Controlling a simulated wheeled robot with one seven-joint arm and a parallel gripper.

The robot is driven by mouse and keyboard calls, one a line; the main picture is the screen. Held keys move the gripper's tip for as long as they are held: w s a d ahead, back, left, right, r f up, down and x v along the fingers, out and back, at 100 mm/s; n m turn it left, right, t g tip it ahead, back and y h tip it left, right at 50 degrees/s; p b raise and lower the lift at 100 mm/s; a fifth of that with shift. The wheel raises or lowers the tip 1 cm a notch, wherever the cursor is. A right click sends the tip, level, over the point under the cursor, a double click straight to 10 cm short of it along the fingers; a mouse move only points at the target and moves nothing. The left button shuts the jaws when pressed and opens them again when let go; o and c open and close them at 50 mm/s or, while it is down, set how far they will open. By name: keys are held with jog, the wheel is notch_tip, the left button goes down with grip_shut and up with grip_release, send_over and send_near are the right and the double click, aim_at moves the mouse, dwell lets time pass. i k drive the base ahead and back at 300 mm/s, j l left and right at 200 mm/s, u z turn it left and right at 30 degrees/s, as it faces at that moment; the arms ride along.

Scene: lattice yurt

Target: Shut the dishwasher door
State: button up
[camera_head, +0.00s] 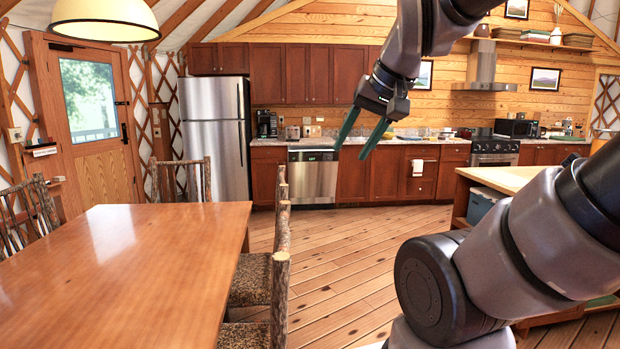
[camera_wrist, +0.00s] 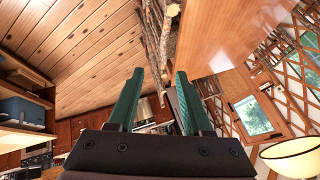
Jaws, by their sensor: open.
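The dishwasher (camera_head: 312,180) is a stainless steel front set in the row of red-brown lower cabinets at the far wall. Its face looks upright and flush with the cabinets, though at this distance I cannot tell whether it is fully shut. My gripper (camera_head: 360,138) is raised in mid-air, far in front of the dishwasher, with its two green fingers apart and nothing between them. The fingers overlap the dishwasher's right edge in the head view but do not touch it. In the wrist view my gripper (camera_wrist: 157,100) is also open and empty; I cannot make out the dishwasher there.
A wooden table (camera_head: 130,262) with log chairs (camera_head: 250,278) fills the left foreground. A kitchen island (camera_head: 512,176) stands at the right. A fridge (camera_head: 216,140) is left of the cabinets and a stove (camera_head: 494,148) right. Bare plank floor (camera_head: 350,245) lies between.

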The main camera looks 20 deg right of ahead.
aim_at(307, 180)
jog(key=l+z, duration=0.1)
jog(key=z, duration=0.6)
jog(key=i+l, duration=0.15)
jog(key=l, duration=0.2)
jog(key=i+l+u, duration=0.15)
jog(key=l, duration=0.25)
jog(key=i+l, duration=0.1)
jog(key=l, duration=0.25)
jog(key=i+l+u, duration=0.15)
jog(key=i, duration=0.25)
jog(key=i+l+u, duration=0.1)
jog(key=i+l, duration=0.25)
jog(key=i, duration=1)
jog(key=i+l, duration=0.1)
jog(key=i, duration=1.9)
jog(key=i+l+u, duration=0.1)
jog(key=i, duration=0.9)
jog(key=i+j, duration=0.15)
jog(key=i, duration=0.75)
jog(key=i+j, duration=0.2)
jog(key=i, duration=0.7)
jog(key=i+j+z, duration=0.15)
jog(key=i+j, duration=0.15)
jog(key=i, duration=0.15)
